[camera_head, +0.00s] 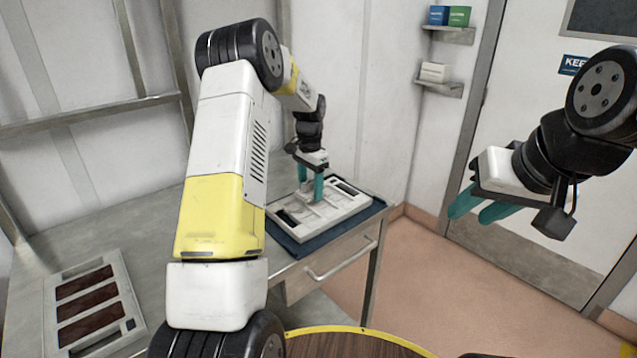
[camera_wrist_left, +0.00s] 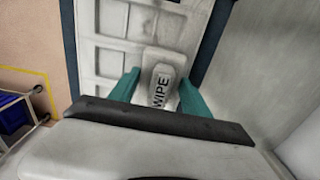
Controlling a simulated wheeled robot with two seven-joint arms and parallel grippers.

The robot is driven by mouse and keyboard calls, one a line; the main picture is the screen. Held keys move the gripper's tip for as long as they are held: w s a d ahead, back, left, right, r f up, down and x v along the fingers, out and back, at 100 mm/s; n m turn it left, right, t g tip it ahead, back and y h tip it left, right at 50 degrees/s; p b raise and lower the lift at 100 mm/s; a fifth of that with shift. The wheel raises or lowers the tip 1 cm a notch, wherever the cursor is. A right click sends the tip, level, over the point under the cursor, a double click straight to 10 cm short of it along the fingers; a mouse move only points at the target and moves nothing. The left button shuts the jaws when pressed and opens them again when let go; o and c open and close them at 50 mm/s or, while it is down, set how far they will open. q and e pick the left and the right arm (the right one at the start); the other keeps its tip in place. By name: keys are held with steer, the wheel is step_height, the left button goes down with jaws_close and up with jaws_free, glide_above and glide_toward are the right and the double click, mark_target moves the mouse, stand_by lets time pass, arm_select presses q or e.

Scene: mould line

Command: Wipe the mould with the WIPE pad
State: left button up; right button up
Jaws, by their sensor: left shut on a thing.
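The light grey mould (camera_head: 345,204) lies on a dark blue mat (camera_head: 289,242) on the metal table. It also shows in the left wrist view (camera_wrist_left: 108,55), with rectangular recesses. My left gripper (camera_head: 311,196) is above the mould with its teal fingers pointing down. In the left wrist view the fingers are shut on the WIPE pad (camera_wrist_left: 163,85), a pale pad with a handle marked WIPE. The pad appears to be against the mould's face; exact contact is hard to tell. My right gripper (camera_head: 474,209) is empty, in the air at the right, its fingers apart.
A second tray with dark red-brown filled recesses (camera_head: 88,302) lies at the table's left front. Wall shelves (camera_head: 441,88) hold small boxes. A door stands at the right. The table (camera_head: 160,235) is bare between the tray and the mat. A blue crate (camera_wrist_left: 15,117) shows in the left wrist view.

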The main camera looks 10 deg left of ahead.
arm_select(q)
steer(key=shift+w+d+f, duration=0.1)
steer(key=shift+w+d, duration=0.9)
steer(key=shift+w, duration=0.25)
steer(key=shift+w+d, duration=0.85)
steer(key=shift+w, duration=0.2)
steer(key=shift+s+a, duration=0.95)
steer(key=shift+s, duration=0.25)
steer(key=shift+s+a, duration=0.95)
steer(key=shift+s, duration=0.25)
steer(key=shift+s+a, duration=0.95)
steer(key=shift+s, duration=0.25)
steer(key=shift+s+a, duration=0.95)
steer(key=shift+s, duration=0.2)
steer(key=shift+r, duration=0.2)
step_height(320, 180, up, 8)
steer(key=shift+f, duration=0.1)
